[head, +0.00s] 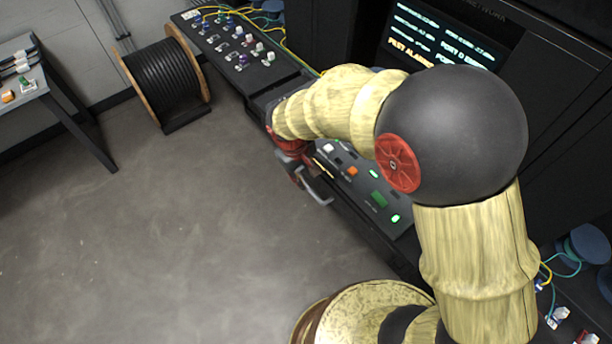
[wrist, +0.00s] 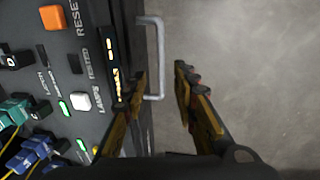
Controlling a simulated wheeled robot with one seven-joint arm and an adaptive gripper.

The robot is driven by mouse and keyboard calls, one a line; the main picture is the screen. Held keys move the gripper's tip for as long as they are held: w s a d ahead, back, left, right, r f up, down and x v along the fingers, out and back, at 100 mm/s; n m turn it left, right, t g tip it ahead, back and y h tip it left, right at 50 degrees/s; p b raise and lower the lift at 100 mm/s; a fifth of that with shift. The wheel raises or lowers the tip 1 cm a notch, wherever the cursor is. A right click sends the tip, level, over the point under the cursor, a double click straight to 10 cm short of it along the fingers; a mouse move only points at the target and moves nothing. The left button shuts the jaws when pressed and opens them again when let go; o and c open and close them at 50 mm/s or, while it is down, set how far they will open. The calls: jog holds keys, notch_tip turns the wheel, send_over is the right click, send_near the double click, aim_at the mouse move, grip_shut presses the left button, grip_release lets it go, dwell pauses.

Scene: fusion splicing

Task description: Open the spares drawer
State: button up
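The spares drawer shows by its grey metal bar handle (head: 316,192), which sticks out from the front of the dark console. In the wrist view the handle (wrist: 160,55) runs up the picture from between my fingers. My gripper (head: 299,172) is at the console's front edge, close to the handle. In the wrist view my gripper (wrist: 160,76) is open, with one finger on each side of the lower end of the handle. No finger clearly touches the bar. The drawer front is seen almost edge-on and looks flush with the console.
The console top carries an orange button (wrist: 53,18), a white button (wrist: 80,101) and lit green indicators. Coloured connectors with cables (wrist: 40,147) lie at lower left of the wrist view. A cable spool (head: 162,82) and a side table (head: 45,85) stand left. Floor before the console is clear.

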aim_at(310, 189)
jog(key=f, duration=0.2)
jog(key=f+b, duration=0.1)
jog(key=f, duration=0.2)
jog(key=d+f+b, duration=0.1)
jog(key=f, duration=0.1)
jog(key=shift+w+d+f, duration=0.1)
jog(key=shift+w+f, duration=0.15)
jog(key=shift+w, duration=0.1)
grip_shut()
dwell(0.6)
